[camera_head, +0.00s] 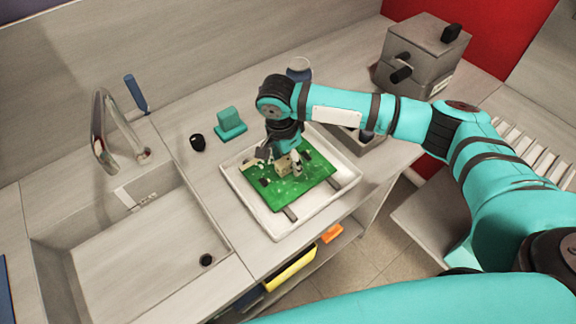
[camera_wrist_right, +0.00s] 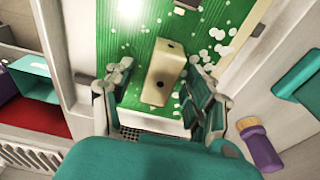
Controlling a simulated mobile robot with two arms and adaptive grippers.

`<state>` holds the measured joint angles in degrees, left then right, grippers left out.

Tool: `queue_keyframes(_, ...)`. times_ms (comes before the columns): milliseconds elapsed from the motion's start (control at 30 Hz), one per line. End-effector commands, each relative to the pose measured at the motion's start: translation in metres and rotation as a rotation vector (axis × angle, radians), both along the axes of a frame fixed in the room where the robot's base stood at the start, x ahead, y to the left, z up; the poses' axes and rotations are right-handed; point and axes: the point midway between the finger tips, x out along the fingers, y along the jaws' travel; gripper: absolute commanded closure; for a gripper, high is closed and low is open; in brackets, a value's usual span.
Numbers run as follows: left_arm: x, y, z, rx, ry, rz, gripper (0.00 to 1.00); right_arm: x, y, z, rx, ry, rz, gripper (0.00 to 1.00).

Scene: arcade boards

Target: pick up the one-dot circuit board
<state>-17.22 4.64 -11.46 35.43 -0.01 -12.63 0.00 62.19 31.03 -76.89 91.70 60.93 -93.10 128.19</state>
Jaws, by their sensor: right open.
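The green circuit board (camera_head: 305,187) lies in a white tray (camera_head: 247,212) on the counter. A beige block-shaped part (camera_head: 284,164) stands on the board. In the right wrist view the board (camera_wrist_right: 118,48) fills the upper middle, and the beige block (camera_wrist_right: 164,68) shows a dark round hole or dot. My right gripper (camera_head: 281,158) reaches down over the board and is open. In the right wrist view its fingers (camera_wrist_right: 158,95) stand either side of the block's near end, with gaps visible. I cannot tell the board's dot marking. My left gripper is not in view.
A sink with a faucet (camera_head: 98,135) is at the left. A teal block-like holder (camera_head: 230,124) and a small black object (camera_head: 197,142) stand behind the tray. A grey machine (camera_head: 425,55) stands at the back right. Yellow (camera_head: 290,270) and orange items lie on a shelf below.

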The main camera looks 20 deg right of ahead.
Motion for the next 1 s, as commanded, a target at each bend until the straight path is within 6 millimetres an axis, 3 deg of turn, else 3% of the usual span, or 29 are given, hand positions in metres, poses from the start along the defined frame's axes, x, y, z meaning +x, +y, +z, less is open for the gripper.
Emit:
queue_keyframes(300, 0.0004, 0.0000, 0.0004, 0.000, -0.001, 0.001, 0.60, 0.0002, -0.0004, -0.0067, 0.001, 0.000, 0.001, 0.44)
queue_keyframes(733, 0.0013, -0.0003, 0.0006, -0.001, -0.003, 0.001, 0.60, 0.0003, -0.0003, -0.0063, 0.000, -0.001, 0.001, 1.00)
queue_keyframes(1000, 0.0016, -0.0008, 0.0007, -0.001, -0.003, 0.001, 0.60, 0.0007, -0.0002, -0.0057, 0.002, -0.001, 0.001, 1.00)
